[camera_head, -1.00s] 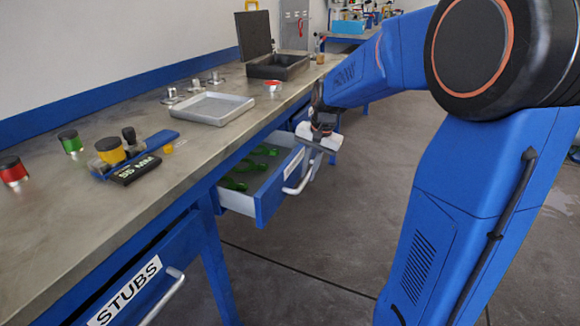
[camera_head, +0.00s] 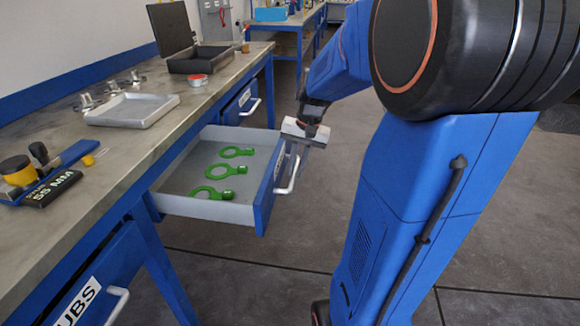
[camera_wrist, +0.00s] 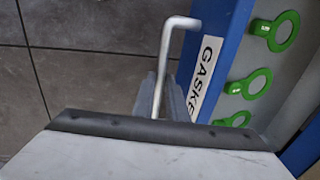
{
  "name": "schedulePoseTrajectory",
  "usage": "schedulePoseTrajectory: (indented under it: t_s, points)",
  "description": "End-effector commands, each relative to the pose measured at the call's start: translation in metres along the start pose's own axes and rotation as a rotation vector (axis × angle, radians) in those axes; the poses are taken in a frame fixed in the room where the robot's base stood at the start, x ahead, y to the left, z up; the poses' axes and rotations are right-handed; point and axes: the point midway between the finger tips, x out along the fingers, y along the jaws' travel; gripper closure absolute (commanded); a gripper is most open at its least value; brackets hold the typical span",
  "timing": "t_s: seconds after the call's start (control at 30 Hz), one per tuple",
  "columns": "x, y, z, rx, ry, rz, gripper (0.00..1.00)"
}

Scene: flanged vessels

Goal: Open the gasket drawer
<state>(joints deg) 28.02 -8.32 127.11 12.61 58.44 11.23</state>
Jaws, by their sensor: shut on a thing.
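The gasket drawer (camera_head: 263,207) is pulled well out from under the bench, its blue front facing right. Several green ring gaskets with tabs (camera_head: 225,171) lie inside it. In the wrist view its label (camera_wrist: 205,77) reads "GASKE", the rest hidden. My gripper (camera_head: 298,150) is at the drawer front, shut on the white bar handle (camera_head: 289,185). In the wrist view the handle (camera_wrist: 165,60) runs down between my gripper's fingers (camera_wrist: 158,98), and the pale gripper body hides their lower part.
A stubs drawer (camera_head: 95,290) is shut at lower left, and another shut drawer (camera_head: 241,101) lies beyond. The bench (camera_head: 125,145) holds a grey tray (camera_head: 132,110), an open black case (camera_head: 200,60) and small parts.

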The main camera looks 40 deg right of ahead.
Motion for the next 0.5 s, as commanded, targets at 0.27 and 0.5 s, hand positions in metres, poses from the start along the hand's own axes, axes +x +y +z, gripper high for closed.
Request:
schedulePoseTrajectory:
  t_s: [0.27,0.5]
  points:
    - [-0.001,0.0002,-0.0009,0.0,0.003,-0.001,1.0]
    - [-0.0008,0.0002,-0.0007,0.0,0.002,-0.001,0.69]
